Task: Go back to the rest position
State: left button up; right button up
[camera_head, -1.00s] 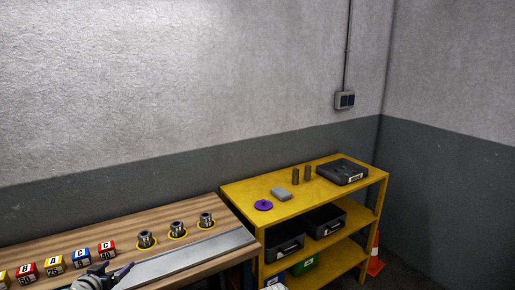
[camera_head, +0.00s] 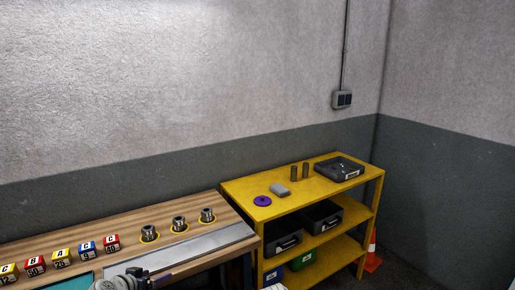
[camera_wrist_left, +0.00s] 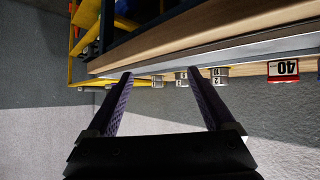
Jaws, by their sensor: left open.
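My left gripper (camera_head: 160,280) is at the bottom edge of the head view, by the front of the wooden bench (camera_head: 60,246). In the left wrist view its two dark purple fingers are spread apart with nothing between them (camera_wrist_left: 156,78). The wrist view looks along the bench, which appears upside down. My right gripper is not in view.
Three metal pieces (camera_head: 179,223) stand in yellow rings behind a steel strip (camera_head: 195,247). Several lettered blocks (camera_head: 61,259) line the bench's left part. A teal surface (camera_head: 75,282) shows below them. A yellow shelf (camera_head: 300,203) with black bins (camera_head: 283,243) stands to the right.

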pick_arm(q)
jog(key=s+d+f+m+g+h, duration=0.1)
jog(key=s+d+f+g, duration=0.25)
jog(key=d, duration=0.55)
jog(key=s+d+f+m+g, duration=0.1)
jog(key=s+d+f+g, duration=0.25)
jog(key=d, duration=0.65)
jog(key=s+d+g+y+p, duration=0.1)
jog(key=s+d+g+y, duration=0.3)
jog(key=s, duration=0.6)
jog(key=shift+s+d+f+y+p, duration=0.3)
jog(key=shift+d+f+y, duration=0.2)
jog(key=shift+d, duration=0.85)
